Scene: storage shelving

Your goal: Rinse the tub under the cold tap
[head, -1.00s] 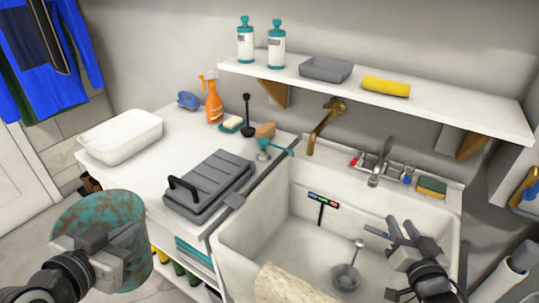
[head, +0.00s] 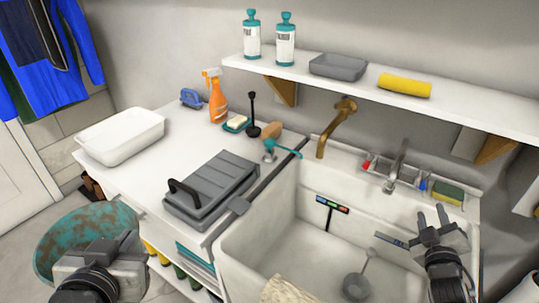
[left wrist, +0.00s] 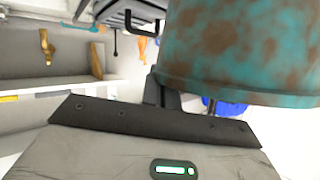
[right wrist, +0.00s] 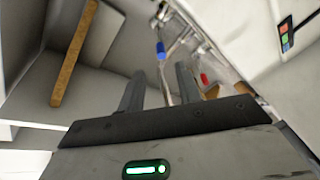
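The round tub (head: 78,228), teal with brown rust patches, is at the lower left of the head view, outside the sink. It fills the upper right of the left wrist view (left wrist: 245,45). My left gripper (head: 125,240) is shut on its rim. The blue-marked cold tap (head: 422,184) is at the sink's back right; its blue part shows in the right wrist view (right wrist: 160,50). My right gripper (head: 432,218) is open and empty, just in front of and below that tap. The white sink (head: 255,238) lies between the grippers.
A brass spout (head: 335,125) and a red-marked tap (head: 367,162) are at the sink's back. A sponge (head: 448,192) sits right of the taps. A shelf (head: 360,83) overhangs the back.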

